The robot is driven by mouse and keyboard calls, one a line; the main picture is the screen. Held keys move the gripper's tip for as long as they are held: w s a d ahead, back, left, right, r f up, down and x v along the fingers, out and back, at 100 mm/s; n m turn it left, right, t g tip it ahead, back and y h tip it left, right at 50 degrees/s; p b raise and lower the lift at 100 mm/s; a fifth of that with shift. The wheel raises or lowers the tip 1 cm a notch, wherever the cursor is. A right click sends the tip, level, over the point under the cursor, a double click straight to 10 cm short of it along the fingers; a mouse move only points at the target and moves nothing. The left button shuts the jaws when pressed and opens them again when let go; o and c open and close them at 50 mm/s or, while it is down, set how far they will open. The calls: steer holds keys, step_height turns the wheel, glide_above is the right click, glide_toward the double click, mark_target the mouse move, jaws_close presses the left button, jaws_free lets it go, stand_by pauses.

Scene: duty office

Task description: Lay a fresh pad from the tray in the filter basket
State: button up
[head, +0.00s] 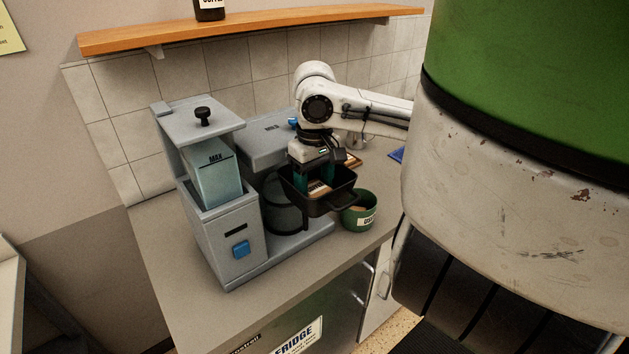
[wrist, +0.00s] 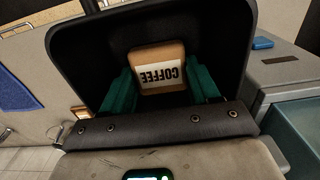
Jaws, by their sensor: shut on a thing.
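The coffee pad (head: 318,188) is a tan block with a white COFFEE label. It sits between the teal fingers of my gripper (head: 315,182), which are shut on it. The black filter basket (head: 330,206) is pulled out at the front of the grey coffee machine, and the fingers reach down inside its walls. In the wrist view the pad (wrist: 158,68) lies within the dark basket (wrist: 215,25), between the fingers (wrist: 160,88). I cannot tell whether the pad touches the basket floor. A brown edge behind my gripper may be the tray (head: 353,160); it is mostly hidden.
A green mug (head: 362,212) stands just right of the basket. The machine's water tank (head: 213,180) is at left under a raised lid (head: 200,122). A blue cloth (head: 397,155) lies farther right. A wooden shelf (head: 250,29) runs above. The counter front (head: 180,290) is clear.

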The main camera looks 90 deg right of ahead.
mark_target(315, 187)
steer(key=shift+f, duration=0.2)
steer(key=o, duration=0.8)
steer(key=shift+c, duration=0.2)
steer(key=shift+r, duration=0.15)
step_height(315, 187, up, 12)
steer(key=shift+b, duration=0.35)
